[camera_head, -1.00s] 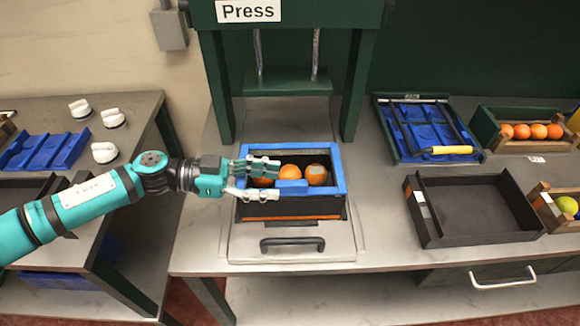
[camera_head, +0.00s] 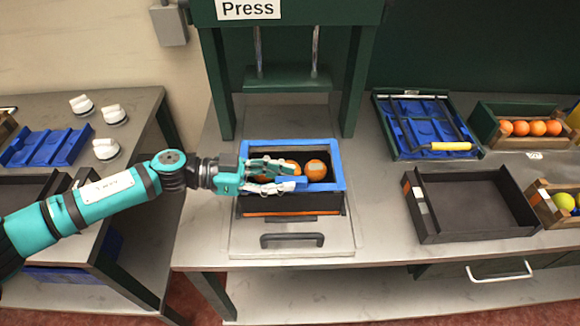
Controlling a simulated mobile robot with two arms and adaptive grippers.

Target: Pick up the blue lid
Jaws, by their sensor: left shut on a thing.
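The blue lid (camera_head: 337,170) looks like a rectangular blue frame with an open middle. It sits along the top of a black box (camera_head: 290,205) under the press, with oranges (camera_head: 315,169) showing inside the frame. My left gripper (camera_head: 284,177) reaches in from the left over the lid's front left part. Its fingers are shut on the lid near a blue tab at the front edge. The fingers hide part of the lid and some of the oranges. I cannot tell whether the lid is lifted clear of the box. My right gripper is not in view.
The green press (camera_head: 219,80) stands just behind the box. A metal plate with a dark handle (camera_head: 292,240) lies in front. To the right are an empty black tray (camera_head: 475,236), a green-framed blue tray (camera_head: 415,125) and an orange crate (camera_head: 520,143). White knobs (camera_head: 106,148) stand on the left table.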

